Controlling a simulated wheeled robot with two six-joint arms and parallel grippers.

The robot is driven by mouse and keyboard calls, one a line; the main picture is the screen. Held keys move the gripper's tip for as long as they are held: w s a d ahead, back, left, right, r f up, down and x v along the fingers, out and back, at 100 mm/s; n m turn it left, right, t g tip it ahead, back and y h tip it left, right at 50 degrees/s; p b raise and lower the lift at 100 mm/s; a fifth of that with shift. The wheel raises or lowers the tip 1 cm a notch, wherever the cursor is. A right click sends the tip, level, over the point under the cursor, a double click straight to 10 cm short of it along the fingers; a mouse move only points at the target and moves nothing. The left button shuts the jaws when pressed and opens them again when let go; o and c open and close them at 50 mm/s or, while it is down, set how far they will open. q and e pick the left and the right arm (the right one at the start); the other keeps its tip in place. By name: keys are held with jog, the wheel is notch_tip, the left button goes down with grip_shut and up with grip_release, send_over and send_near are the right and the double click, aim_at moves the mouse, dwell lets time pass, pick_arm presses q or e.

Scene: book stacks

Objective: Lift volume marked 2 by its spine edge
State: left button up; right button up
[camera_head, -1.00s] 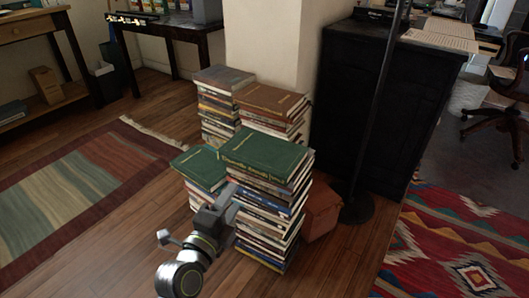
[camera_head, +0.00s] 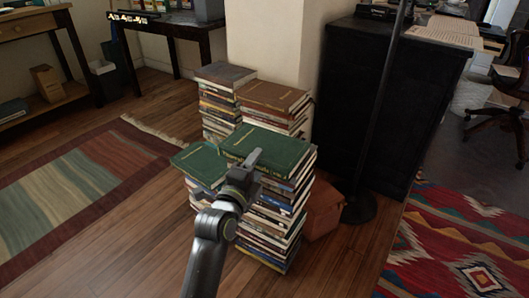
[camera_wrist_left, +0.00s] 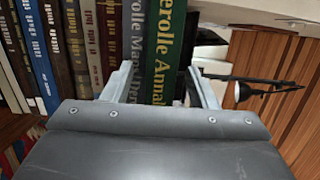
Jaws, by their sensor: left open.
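I cannot make out a mark 2 on any volume. A large green book (camera_head: 266,146) with gold lettering lies on top of the front stack. Its green spine, with yellow letters, shows upright in the left wrist view (camera_wrist_left: 168,45). My left gripper (camera_head: 252,166) is at the left front of this book, partly hiding its edge. In the left wrist view my open fingers (camera_wrist_left: 163,88) lie on either side of the green spine, with the dark spine of the neighbouring book (camera_wrist_left: 135,40) also near the left finger. I see no clear grip. My right gripper is not in view.
A smaller green book (camera_head: 196,160) tops a stack to the left. Stacks with a grey-topped book (camera_head: 224,75) and a brown book (camera_head: 270,95) stand behind. A brown box (camera_head: 323,210), a lamp pole (camera_head: 372,110) and a black cabinet (camera_head: 345,100) are at right.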

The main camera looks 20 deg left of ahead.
pick_arm(q)
jog(key=shift+w, duration=0.3)
jog(key=shift+c, duration=0.2)
grip_shut()
jog(key=shift+r, duration=0.15)
